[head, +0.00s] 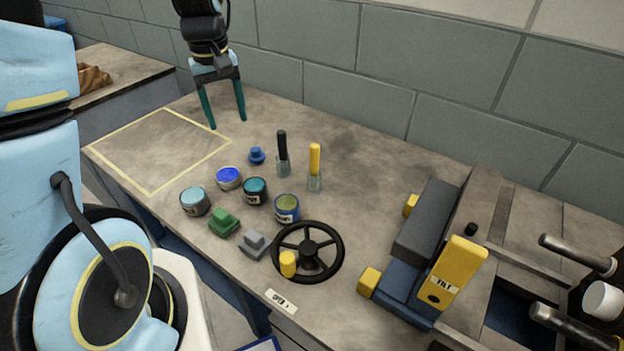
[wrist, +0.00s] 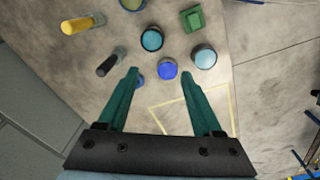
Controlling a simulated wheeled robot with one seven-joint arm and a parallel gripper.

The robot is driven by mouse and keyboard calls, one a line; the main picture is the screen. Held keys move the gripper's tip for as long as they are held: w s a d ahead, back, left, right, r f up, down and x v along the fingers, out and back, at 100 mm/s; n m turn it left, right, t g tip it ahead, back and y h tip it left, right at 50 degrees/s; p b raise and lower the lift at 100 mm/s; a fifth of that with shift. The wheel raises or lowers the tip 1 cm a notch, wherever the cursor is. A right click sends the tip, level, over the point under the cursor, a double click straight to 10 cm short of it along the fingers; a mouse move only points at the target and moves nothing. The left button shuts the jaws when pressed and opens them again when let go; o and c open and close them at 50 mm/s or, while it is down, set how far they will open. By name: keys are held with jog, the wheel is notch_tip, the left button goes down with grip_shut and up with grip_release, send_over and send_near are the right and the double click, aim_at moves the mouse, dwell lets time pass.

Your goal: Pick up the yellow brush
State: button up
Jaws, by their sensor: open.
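The yellow brush (head: 315,160) stands upright on the worktop, its yellow handle up and its lower end in a small clear holder. It also shows at the upper left of the wrist view (wrist: 78,25). My gripper (head: 228,123) is open and empty, pointing down above the back of the worktop, to the left of the brush and apart from it. In the wrist view my gripper's two green fingers (wrist: 159,73) are spread wide. A black-handled brush (head: 282,148) stands between my gripper and the yellow brush.
Paint pots stand in front of the brushes, such as the olive one (head: 286,208). A small blue piece (head: 256,156) lies near the black brush. A black handwheel (head: 308,252) and a blue-and-yellow machine (head: 425,240) are to the right. The taped rectangle (head: 160,150) is empty.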

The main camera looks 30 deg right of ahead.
jog(key=b, duration=0.3)
send_near(314, 159)
jog(key=shift+w+d+f+g+y, duration=0.1)
jog(key=shift+w+g+y, duration=0.05)
jog(key=shift+w, duration=0.3)
jog(key=shift+w+f+g+y, duration=0.15)
jog(key=shift+w, duration=0.3)
jog(key=f, duration=0.3)
jog(key=f+p, duration=0.1)
jog(key=f, duration=0.1)
jog(key=shift+s+d, duration=0.2)
jog(key=shift+d, duration=0.2)
jog(key=shift+w+f+p, duration=0.15)
jog(key=shift+f+p, duration=0.9)
jog(key=shift+f, duration=1.85)
grip_shut()
